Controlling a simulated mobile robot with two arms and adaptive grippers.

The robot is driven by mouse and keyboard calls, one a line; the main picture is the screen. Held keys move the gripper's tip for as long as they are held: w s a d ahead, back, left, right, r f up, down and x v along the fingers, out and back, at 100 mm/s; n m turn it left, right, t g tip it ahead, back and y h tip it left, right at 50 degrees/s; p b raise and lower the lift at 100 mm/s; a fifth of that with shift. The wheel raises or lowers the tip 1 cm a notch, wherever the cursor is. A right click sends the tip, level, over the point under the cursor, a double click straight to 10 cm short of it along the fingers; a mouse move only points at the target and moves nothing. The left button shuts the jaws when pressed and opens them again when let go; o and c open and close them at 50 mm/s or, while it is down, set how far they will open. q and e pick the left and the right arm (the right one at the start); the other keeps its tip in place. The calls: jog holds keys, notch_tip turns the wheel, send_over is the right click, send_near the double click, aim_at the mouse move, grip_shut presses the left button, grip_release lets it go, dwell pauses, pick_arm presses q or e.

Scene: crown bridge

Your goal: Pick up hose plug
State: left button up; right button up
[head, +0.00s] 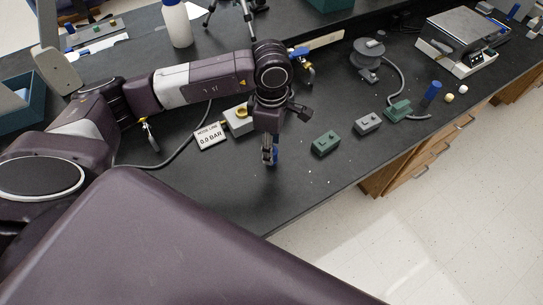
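My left gripper (269,157) points down over the black bench, close to its front edge. A small blue piece (275,156) shows at its fingertips. It may be the hose plug, but it is too small and too covered by the fingers to be sure, and I cannot tell whether they are shut on it. A larger blue cylinder (432,92) stands upright at the right, near the end of a grey hose (400,88). My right gripper is not in view.
A sign reading 0.0 BAR (209,136) and a grey block with a yellow ring (239,121) sit left of the gripper. Green (326,143) and grey (368,123) blocks lie to its right. A hose reel (367,60), a scale (463,40) and a white bottle (177,24) stand farther back.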

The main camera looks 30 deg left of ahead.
pick_arm(q)
notch_tip(320, 180, down, 4)
jog(key=shift+w+f+p, duration=0.1)
jog(key=shift+p, duration=0.3)
jog(key=shift+c, duration=0.6)
grip_shut()
